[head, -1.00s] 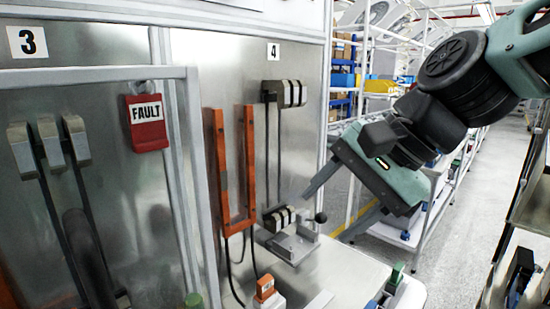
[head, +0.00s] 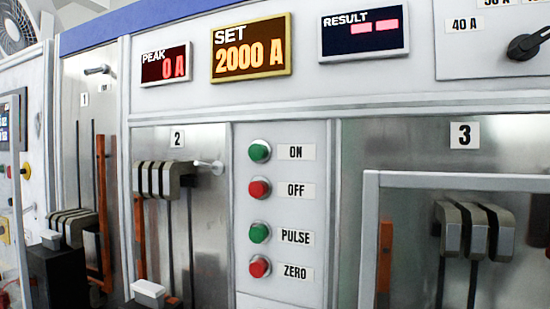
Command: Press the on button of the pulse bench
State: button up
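The pulse bench front fills the head view. Its button panel (head: 283,279) sits between bays 2 and 3. The green ON button (head: 260,151) is at the top of the column, with its ON label to the right. Below it are the red OFF button (head: 259,188), the green PULSE button (head: 259,233) and the red ZERO button (head: 259,266). My gripper is not in this view.
Bay 2 (head: 216,240) on the left holds grey blocks (head: 160,179), rods and an orange bar. Bay 3 has a grey frame (head: 368,230) around grey blocks (head: 475,230). A black selector knob (head: 527,45) is at upper right. Nothing stands before the buttons.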

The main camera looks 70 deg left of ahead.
aim_at(257, 152)
jog(key=u, duration=2.15)
